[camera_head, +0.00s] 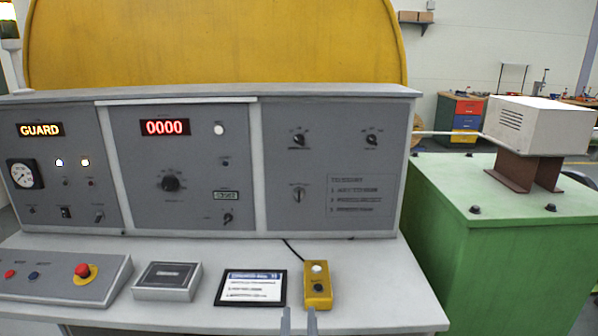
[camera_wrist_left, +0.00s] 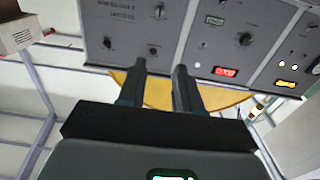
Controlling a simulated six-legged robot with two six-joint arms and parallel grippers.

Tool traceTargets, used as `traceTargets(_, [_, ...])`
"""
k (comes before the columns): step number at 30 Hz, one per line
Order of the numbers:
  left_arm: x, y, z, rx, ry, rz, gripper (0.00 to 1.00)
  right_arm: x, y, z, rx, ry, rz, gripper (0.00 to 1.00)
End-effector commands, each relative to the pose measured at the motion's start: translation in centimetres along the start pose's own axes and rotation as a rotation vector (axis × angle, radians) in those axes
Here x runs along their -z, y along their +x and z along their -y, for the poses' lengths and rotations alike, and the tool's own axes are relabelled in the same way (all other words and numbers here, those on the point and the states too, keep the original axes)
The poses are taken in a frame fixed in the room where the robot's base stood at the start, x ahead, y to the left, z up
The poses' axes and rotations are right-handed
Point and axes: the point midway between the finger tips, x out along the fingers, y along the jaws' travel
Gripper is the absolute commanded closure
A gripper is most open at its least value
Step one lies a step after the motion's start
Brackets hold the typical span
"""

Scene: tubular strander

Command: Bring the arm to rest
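My left gripper (camera_head: 298,320) shows at the bottom edge of the head view as two grey fingertips with a gap between them. They appear just below the yellow pendant box (camera_head: 318,287) in the picture; I cannot tell whether they touch anything. In the left wrist view my left gripper (camera_wrist_left: 160,72) has two dark fingers apart, with nothing between them. That view looks upside down toward the grey control panel (camera_wrist_left: 205,45). The rest of the left arm is hidden in the head view. My right gripper is in neither view.
The control console (camera_head: 240,155) has a red "0000" display and a lit "GUARD" sign. Its desk (camera_head: 385,285) holds a framed card (camera_head: 251,288), a small grey box (camera_head: 167,280) and a red emergency button (camera_head: 82,270). A green cabinet (camera_head: 500,245) stands right; a yellow guard (camera_head: 215,45) rises behind.

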Motion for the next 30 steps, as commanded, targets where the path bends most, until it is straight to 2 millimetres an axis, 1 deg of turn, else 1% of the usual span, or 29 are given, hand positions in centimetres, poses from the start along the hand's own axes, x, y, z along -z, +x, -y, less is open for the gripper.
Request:
traceTargets(2, [0.0, 0.0, 0.0, 0.000, 0.000, 0.000, 0.66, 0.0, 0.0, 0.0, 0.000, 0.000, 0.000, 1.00])
traceTargets(4, [-0.5, 0.8, 1.4, 0.032, 0.001, 0.013, 0.66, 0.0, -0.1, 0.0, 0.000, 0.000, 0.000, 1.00])
traceTargets(8, [-2.5, 2.1, 4.1, 0.091, 0.014, 0.054, 0.66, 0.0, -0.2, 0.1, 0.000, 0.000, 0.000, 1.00])
traceTargets(14, [-6.8, 3.4, 8.9, 0.183, 0.047, 0.140, 0.66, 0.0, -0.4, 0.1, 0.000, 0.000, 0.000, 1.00])
traceTargets(17, [-9.8, 3.6, 11.6, 0.217, 0.072, 0.205, 0.66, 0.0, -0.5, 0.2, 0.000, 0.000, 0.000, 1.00])
traceTargets(20, [-14.1, 3.3, 14.3, 0.231, 0.091, 0.307, 0.66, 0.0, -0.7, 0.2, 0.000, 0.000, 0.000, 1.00])
traceTargets(21, [-16.2, 2.9, 15.5, 0.231, 0.090, 0.360, 0.66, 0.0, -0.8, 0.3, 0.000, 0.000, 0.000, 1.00])
traceTargets(23, [-19.9, 1.7, 17.1, 0.219, 0.079, 0.464, 0.66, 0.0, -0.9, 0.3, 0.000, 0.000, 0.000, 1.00])
traceTargets(24, [-22.8, 0.5, 18.0, 0.205, 0.059, 0.546, 0.66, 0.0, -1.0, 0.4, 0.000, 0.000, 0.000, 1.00])
traceTargets(26, [-27.1, -2.0, 18.9, 0.169, 0.010, 0.688, 0.66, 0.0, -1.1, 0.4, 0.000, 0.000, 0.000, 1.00])
traceTargets(27, [-29.8, -4.2, 19.0, 0.140, -0.033, 0.787, 0.66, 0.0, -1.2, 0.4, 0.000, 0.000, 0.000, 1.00])
traceTargets(29, [-33.3, -7.7, 18.6, 0.089, -0.109, 0.936, 0.66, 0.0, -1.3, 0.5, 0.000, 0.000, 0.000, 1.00])
traceTargets(30, [-35.0, -10.1, 17.9, 0.053, -0.162, 1.032, 0.66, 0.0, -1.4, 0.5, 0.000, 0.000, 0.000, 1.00])
